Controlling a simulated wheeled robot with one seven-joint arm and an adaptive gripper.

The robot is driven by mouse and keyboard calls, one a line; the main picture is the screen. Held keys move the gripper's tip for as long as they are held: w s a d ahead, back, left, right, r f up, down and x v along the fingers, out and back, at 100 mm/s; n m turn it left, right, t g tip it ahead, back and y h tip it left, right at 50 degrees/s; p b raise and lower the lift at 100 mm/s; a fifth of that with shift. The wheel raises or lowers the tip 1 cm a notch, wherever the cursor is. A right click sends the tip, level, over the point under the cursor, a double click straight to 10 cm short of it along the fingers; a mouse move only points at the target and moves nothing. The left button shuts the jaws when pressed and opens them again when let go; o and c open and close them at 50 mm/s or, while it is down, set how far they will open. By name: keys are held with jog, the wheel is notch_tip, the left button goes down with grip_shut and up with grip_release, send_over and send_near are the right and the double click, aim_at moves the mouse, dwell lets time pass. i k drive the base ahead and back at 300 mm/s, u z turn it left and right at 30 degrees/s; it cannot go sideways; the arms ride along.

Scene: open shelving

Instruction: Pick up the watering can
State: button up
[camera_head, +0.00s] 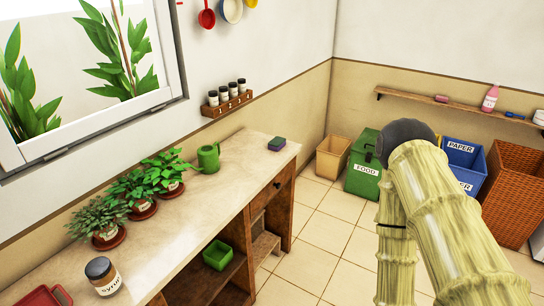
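The green watering can (208,159) stands upright on the far part of the counter (196,212), close to the wall. Its handle is on the right and it stands beside the potted plants. My arm shows at the right of the picture, well apart from the can, over the floor. My gripper is not in view, so I cannot see its fingers or anything in them.
Potted plants (143,188) line the window side of the counter. A jar (103,276) stands nearer, and a sponge (277,143) lies at the far end. A spice rack (227,102) hangs above. A green container (217,255) sits on the shelf below.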

aim_at(209, 155)
jog(key=z, duration=1.3)
jog(key=i, duration=2.95)
jog(key=u, duration=3.3)
